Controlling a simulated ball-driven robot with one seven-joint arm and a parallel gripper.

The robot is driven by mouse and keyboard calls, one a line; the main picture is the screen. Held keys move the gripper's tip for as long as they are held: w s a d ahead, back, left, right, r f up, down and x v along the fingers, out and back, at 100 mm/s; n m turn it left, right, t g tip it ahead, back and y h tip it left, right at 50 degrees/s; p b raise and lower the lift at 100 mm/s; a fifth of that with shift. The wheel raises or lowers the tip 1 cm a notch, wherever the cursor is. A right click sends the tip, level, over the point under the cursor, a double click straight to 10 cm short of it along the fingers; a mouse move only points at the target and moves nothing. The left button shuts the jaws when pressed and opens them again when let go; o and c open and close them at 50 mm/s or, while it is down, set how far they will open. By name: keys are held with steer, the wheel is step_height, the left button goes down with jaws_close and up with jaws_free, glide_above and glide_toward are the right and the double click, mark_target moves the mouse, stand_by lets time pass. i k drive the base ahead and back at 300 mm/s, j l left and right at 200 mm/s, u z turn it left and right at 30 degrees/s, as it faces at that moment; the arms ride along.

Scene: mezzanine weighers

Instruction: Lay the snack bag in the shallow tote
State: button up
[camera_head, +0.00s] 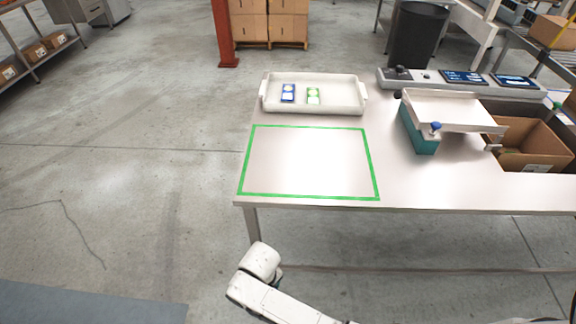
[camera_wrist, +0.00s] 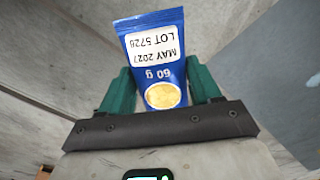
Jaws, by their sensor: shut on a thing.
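My gripper (camera_wrist: 161,84) is shut on a blue snack bag (camera_wrist: 155,62) in the wrist view. The bag stands between two teal fingers and shows a white date and lot label, "60 g" and a round golden picture. In the head view the held bag is hidden, and my arm is low in front of the table. The shallow tote (camera_head: 325,108) is white, with a handle at each end, and stands at the table's back left. A blue packet (camera_head: 288,93) and a green packet (camera_head: 313,96) lie in its left half; its right half is bare.
A green-outlined rectangle (camera_head: 308,163) on the table in front of the tote is empty. To the right are a scale with a pale pan (camera_head: 452,108), a console bar (camera_head: 420,80) and a cardboard box (camera_head: 532,145). The table's front edge lies between my arm and the tote.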

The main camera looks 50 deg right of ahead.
mark_target(337, 96)
steer(key=i+j+u, duration=0.15)
steer(key=i+u, duration=0.3)
steer(key=i, duration=0.25)
steer(key=i+l+u, duration=0.1)
steer(key=i+u, duration=0.4)
steer(key=i, duration=0.2)
steer(key=i+z, duration=0.1)
steer(key=i, duration=0.45)
steer(key=i+j+z, duration=0.1)
steer(key=i, duration=0.4)
steer(key=i+j+z, duration=0.1)
steer(key=i+j, duration=0.15)
steer(key=i, duration=0.25)
steer(key=i+l+z, duration=0.2)
steer(key=z, duration=0.25)
steer(key=i+z, duration=0.85)
steer(key=i+j+z, duration=0.15)
steer(key=z, duration=0.3)
steer(key=i+z, duration=0.4)
steer(key=i, duration=0.45)
steer(key=i+j+z, duration=0.15)
steer(key=i+z, duration=0.25)
steer(key=i, duration=0.4)
steer(key=i+j+z, duration=0.1)
steer(key=i+z, duration=0.3)
steer(key=i+j+z, duration=0.6)
steer(key=z, duration=0.15)
steer(key=i+j+z, duration=0.35)
steer(key=i+j, duration=0.05)
steer(key=j, duration=0.05)
